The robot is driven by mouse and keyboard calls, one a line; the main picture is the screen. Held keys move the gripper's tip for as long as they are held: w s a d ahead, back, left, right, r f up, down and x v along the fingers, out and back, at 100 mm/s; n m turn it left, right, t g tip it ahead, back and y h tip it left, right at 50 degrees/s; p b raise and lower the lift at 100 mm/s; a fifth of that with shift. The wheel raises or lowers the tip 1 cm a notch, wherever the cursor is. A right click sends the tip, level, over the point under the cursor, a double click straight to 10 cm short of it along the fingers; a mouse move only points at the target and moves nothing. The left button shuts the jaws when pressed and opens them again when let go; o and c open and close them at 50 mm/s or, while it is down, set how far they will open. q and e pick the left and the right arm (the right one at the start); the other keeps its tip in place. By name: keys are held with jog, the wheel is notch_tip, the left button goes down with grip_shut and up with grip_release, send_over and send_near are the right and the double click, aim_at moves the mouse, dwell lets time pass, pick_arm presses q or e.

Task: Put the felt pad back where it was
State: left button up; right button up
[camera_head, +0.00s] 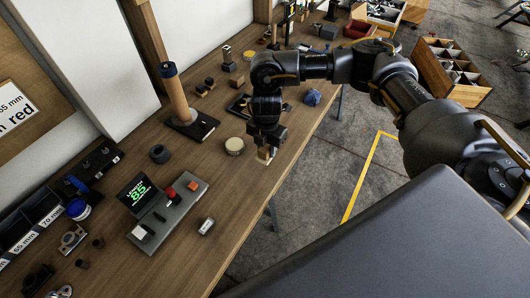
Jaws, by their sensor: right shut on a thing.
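My right gripper (265,147) points down over the right part of the wooden workbench, near its front edge. It is shut on a small tan piece (264,155), which shows below the fingers at or just above the bench top. This piece may be the felt pad; it is too small and too covered by the fingers to be sure. A round cream-topped disc or tin (235,146) stands on the bench just left of the gripper, apart from it. My left gripper is not in view.
On the workbench (200,262), a grey device with a green "85" display (138,192) stands at left. A wooden post on a black base (178,95) stands behind. A blue item (312,97) lies to the right. Bare bench surrounds the gripper's left and front.

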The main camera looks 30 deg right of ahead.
aim_at(264, 153)
jog(key=shift+w+a+f, duration=0.1)
jog(key=shift+w+f, duration=0.55)
jog(key=shift+f, duration=0.2)
jog(key=shift+f+b, duration=0.3)
jog(key=shift+f, duration=1.1)
jog(key=shift+f, duration=0.2)
jog(key=o, duration=1)
jog(key=shift+r, duration=0.15)
notch_tip(264, 153, up, 12)
jog(key=shift+r+p, duration=0.1)
jog(key=shift+p, duration=0.3)
